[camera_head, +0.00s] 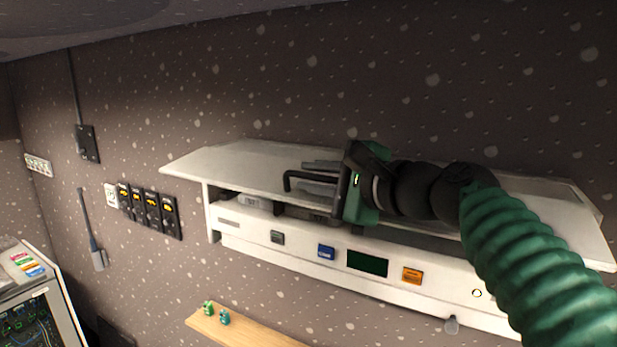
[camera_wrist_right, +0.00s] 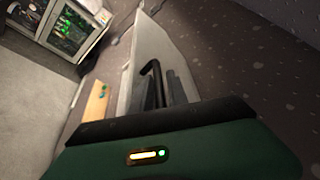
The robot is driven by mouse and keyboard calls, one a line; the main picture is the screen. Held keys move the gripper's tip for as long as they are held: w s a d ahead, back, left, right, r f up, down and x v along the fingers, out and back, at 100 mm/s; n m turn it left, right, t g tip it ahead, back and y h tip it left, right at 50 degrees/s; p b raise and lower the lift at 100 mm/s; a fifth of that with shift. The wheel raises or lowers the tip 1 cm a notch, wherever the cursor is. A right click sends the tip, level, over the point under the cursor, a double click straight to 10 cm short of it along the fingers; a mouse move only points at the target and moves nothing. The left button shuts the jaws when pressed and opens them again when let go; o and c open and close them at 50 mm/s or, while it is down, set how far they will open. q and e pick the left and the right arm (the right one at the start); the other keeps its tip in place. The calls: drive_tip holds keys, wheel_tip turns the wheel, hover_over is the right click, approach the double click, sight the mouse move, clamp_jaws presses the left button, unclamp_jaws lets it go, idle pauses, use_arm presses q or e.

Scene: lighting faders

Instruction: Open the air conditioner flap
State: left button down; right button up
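The air conditioner (camera_head: 300,262) is a long white unit on the wall. Its white flap (camera_head: 225,165) is a broad panel along the top, with a dark gap below it where inner parts show. The flap also shows in the wrist view (camera_wrist_right: 150,45). My right gripper (camera_head: 319,178), green and black, is in front of the flap, its fingers pointing left. My left gripper is not in view.
A wooden shelf (camera_head: 240,330) with small green figures (camera_head: 224,317) is below the unit. Black switches (camera_head: 153,209) and a hanging grey device (camera_head: 94,245) are on the wall at left. A cabinet (camera_head: 62,300) stands at the lower left. The wall above the unit is clear.

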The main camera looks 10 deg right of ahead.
drive_tip(key=shift+s+d, duration=0.15)
drive_tip(key=shift+d, duration=0.15)
drive_tip(key=b+v, duration=0.6)
drive_tip(key=v, duration=1)
drive_tip(key=shift+d, duration=0.15)
drive_tip(key=shift+s+a+r, duration=0.1)
drive_tip(key=shift+a, duration=0.15)
